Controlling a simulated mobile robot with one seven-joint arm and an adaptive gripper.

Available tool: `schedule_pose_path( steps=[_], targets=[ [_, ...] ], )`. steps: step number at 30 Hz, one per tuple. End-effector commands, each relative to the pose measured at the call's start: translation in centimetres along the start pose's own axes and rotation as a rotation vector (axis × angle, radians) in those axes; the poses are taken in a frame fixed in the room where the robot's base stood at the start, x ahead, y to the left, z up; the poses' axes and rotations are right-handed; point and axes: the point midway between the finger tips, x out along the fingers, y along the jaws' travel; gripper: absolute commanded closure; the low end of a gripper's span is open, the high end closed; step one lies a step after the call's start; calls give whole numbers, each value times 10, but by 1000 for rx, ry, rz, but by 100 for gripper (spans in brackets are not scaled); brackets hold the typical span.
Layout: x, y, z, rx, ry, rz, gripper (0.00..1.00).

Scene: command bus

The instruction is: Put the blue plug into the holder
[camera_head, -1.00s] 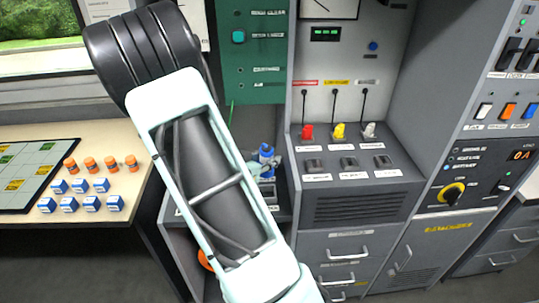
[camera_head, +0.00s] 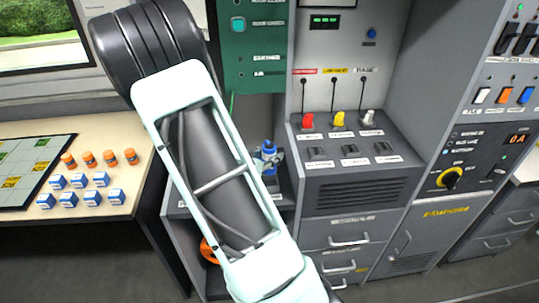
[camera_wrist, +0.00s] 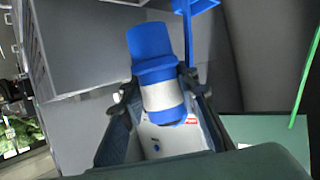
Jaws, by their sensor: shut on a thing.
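The blue plug (camera_wrist: 152,46), with a pale silver band, stands between the fingers of my gripper (camera_wrist: 158,92) in the wrist view. My gripper is shut on its banded part. In the head view the blue plug (camera_head: 268,148) shows just right of my arm, with my gripper largely hidden behind the arm. A blue bracket-like piece (camera_wrist: 195,6) at the top of the wrist view, behind the plug and apart from it in the picture, may be the holder; I cannot tell for sure.
A grey console (camera_head: 352,165) with red, yellow and white-grey plugs stands to the right. A green panel (camera_head: 254,50) is behind. A desk (camera_head: 118,140) with several orange and blue-white small items is at left. A green cable (camera_wrist: 308,75) hangs at right in the wrist view.

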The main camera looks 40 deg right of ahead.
Motion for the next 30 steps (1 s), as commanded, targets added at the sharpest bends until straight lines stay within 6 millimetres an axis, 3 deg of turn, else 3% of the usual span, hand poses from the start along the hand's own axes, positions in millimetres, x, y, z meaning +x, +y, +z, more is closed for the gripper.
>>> schedule_pose_path(
  steps=[30],
  targets=[
    [20, 0, 49, 0, 1, 0, 100]
  ],
)
